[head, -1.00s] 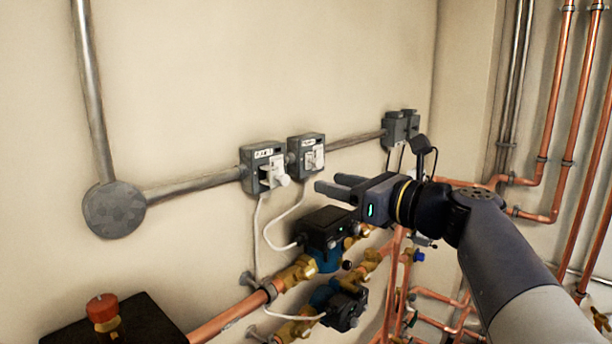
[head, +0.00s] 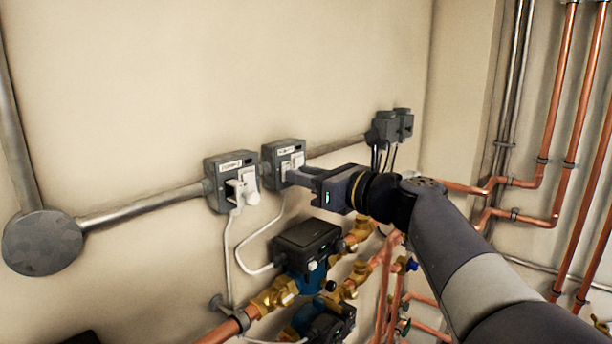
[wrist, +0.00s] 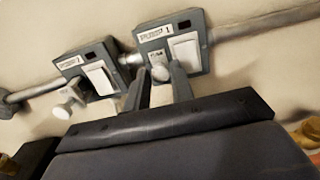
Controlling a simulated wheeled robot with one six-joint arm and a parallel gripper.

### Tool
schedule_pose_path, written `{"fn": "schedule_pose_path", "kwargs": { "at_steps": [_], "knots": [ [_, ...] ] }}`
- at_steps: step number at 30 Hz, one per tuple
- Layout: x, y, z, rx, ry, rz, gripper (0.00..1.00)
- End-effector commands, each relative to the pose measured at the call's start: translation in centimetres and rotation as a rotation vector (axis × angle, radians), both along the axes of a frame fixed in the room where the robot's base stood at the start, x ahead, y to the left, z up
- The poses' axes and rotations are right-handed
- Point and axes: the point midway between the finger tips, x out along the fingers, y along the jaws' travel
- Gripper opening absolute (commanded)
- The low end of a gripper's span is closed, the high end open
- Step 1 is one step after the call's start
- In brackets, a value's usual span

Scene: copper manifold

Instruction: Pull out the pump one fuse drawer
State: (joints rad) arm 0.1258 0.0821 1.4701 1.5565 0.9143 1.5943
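The pump 1 box (wrist: 185,23) is a grey wall unit with a printed label and a white rocker switch (wrist: 185,48). It also shows in the head view (head: 278,152). Its small pale fuse drawer knob (wrist: 160,73) sits at the lower left of its face. My gripper (wrist: 158,85) is open, with one finger on each side of this knob and gaps still visible. In the head view my gripper (head: 290,178) reaches the box from the right and hides part of its front.
The similar pump 2 box (head: 222,163) is close on the left, with its white knob (head: 251,190) sticking out. Below are a black-topped pump (head: 308,236), brass valves and cables. More grey boxes (head: 392,125) are at right. The wall above is clear.

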Motion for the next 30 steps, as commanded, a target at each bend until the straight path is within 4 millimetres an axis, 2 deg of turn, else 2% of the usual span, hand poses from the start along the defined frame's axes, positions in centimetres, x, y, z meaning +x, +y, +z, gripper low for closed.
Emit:
{"fn": "schedule_pose_path", "kwargs": {
  "at_steps": [1, 8, 19, 27, 30],
  "knots": [
    [0.0, 0.0, 0.0, 0.0, 0.0, 0.0, 0.19],
    [0.0, 0.0, 0.0, 0.0, 0.0, 0.0, 0.0],
    [-0.1, -0.2, 0.0, 0.0, 0.0, -0.001, 0.0],
    [-2.1, -2.3, 0.0, -0.001, -0.001, -0.002, 0.0],
    [-2.3, -2.3, 0.0, -0.001, 0.001, 0.0, 0.0]
  ]
}}
